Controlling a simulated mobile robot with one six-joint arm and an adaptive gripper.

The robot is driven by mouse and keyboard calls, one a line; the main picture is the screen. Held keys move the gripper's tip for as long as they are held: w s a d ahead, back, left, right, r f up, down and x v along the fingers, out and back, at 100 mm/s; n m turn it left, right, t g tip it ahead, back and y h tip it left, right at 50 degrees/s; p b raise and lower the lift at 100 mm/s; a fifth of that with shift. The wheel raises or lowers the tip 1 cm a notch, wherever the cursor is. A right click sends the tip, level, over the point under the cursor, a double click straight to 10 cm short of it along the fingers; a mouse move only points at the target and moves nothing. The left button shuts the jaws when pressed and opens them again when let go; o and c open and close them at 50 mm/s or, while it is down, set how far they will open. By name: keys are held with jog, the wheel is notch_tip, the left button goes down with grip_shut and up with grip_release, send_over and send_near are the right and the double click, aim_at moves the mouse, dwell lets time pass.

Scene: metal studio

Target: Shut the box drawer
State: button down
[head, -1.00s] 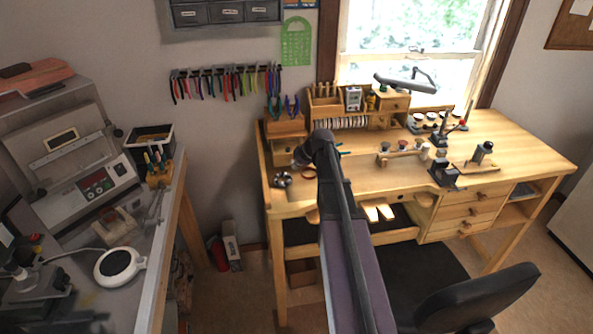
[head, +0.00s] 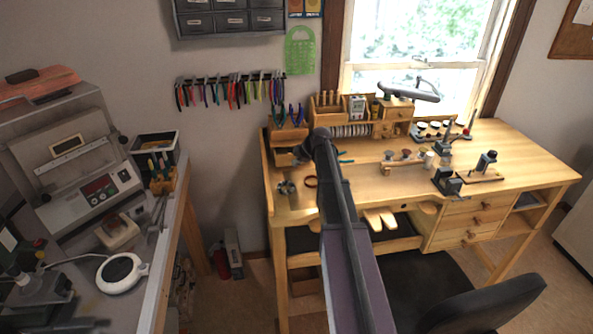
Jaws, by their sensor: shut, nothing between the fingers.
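The small wooden box (head: 289,137) stands at the left back of the workbench, with pliers in its top. Its drawer (head: 283,158) is low on the front; it looks pulled out a little, but it is small and partly hidden by my arm. My gripper (head: 299,155) is at the dark end of my arm, just right of the drawer and close in front of it. It is shut and empty. I cannot tell whether it touches the drawer.
A small metallic item (head: 287,187) and a reddish ring (head: 310,182) lie on the bench in front of the box. A wooden organiser (head: 335,108) stands to the right at the back. A black chair (head: 480,310) is in front of the bench.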

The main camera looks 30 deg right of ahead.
jog(key=w, duration=0.2)
jog(key=w+d, duration=0.1)
jog(key=w, duration=0.2)
jog(key=shift+w+d, duration=0.3)
jog(key=shift+w, duration=0.05)
jog(key=shift+w+r, duration=0.1)
jog(key=shift+s+a, duration=0.15)
jog(key=shift+s, duration=0.3)
jog(key=s, duration=0.1)
jog(key=s+a, duration=0.1)
jog(key=s, duration=0.1)
jog(key=shift+s+r, duration=0.1)
jog(key=shift+r, duration=0.05)
jog(key=shift+p+v, duration=1)
jog(key=shift+v, duration=0.05)
jog(key=p+v, duration=0.6)
jog(key=v, duration=0.2)
jog(key=shift+p, duration=0.35)
jog(key=shift+s, duration=0.1)
